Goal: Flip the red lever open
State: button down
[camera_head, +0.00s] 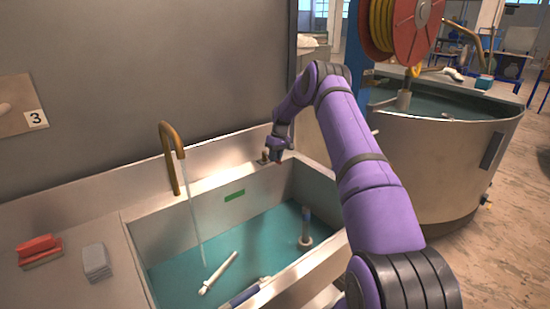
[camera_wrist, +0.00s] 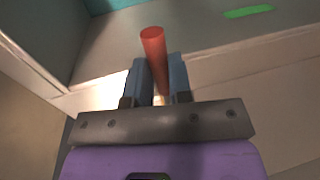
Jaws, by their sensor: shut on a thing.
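The red lever (camera_wrist: 154,50) shows in the wrist view as a red rod between the two blue-grey fingers of my gripper (camera_wrist: 161,75). The fingers are shut on it, and its rounded end sticks out past their tips. Its base is hidden by the fingers and the gripper body. In the head view my gripper (camera_head: 278,156) is at the back rim of the sink, near its right corner. There the lever is too small and too covered to make out clearly.
The sink (camera_head: 165,238) holds blue-green water, a white stick (camera_head: 218,273) and an upright tube (camera_head: 306,228). A brass faucet (camera_head: 171,160) runs at its back left. A red block (camera_head: 38,248) and a grey block (camera_head: 96,262) lie on the left counter. A large metal tank (camera_head: 440,165) stands at right.

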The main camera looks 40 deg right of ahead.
jog(key=shift+d+r, duration=0.1)
jog(key=c, duration=1)
grip_release()
jog(key=shift+c, duration=0.2)
notch_tip(320, 180, up, 10)
jog(key=d, duration=0.2)
jog(key=shift+r, duration=0.25)
jog(key=shift+r, duration=0.1)
